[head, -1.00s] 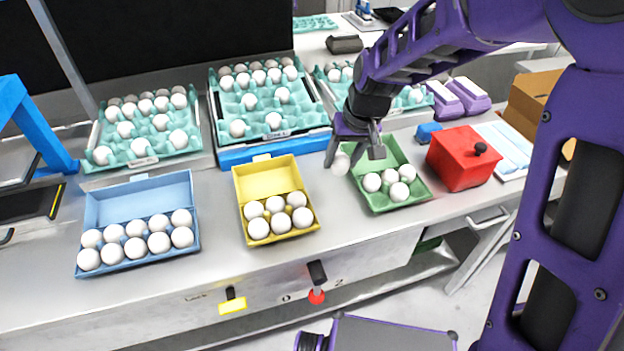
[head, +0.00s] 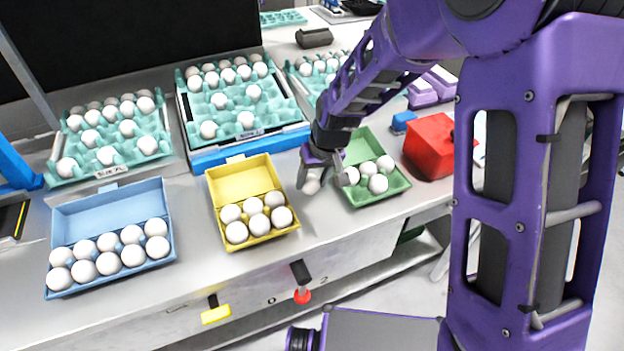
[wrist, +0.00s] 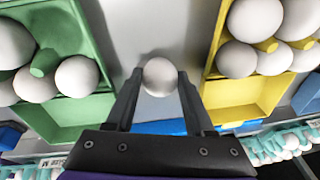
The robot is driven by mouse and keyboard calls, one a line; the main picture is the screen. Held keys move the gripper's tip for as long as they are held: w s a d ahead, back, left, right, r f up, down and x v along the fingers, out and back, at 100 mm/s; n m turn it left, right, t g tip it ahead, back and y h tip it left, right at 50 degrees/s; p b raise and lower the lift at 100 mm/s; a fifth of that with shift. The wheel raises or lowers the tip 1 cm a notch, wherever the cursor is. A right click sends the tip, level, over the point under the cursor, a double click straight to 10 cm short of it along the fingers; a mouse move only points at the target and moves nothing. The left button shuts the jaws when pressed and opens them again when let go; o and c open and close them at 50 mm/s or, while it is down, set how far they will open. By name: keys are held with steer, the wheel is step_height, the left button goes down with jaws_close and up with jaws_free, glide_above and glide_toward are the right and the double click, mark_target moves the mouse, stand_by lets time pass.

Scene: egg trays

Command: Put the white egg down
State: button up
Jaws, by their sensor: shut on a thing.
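My gripper (head: 322,183) is shut on a white egg (head: 312,184), between the yellow carton (head: 239,183) and the green carton (head: 360,149). In the wrist view the egg (wrist: 160,76) sits between the two fingertips (wrist: 160,84), over bare grey counter. It is low over the counter, with a shadow close beside it; I cannot tell whether it touches. The green carton holds several white eggs at its front. The yellow carton holds several white eggs in its front half.
A blue carton (head: 112,208) of eggs stands at the left. Teal egg trays (head: 231,116) stand behind. A red box (head: 428,146) is right of the green carton. The grey counter (head: 301,224) is bare in front of the gap between the yellow and green cartons.

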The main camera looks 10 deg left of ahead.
steer(key=shift+f, duration=0.1)
steer(key=o, duration=0.8)
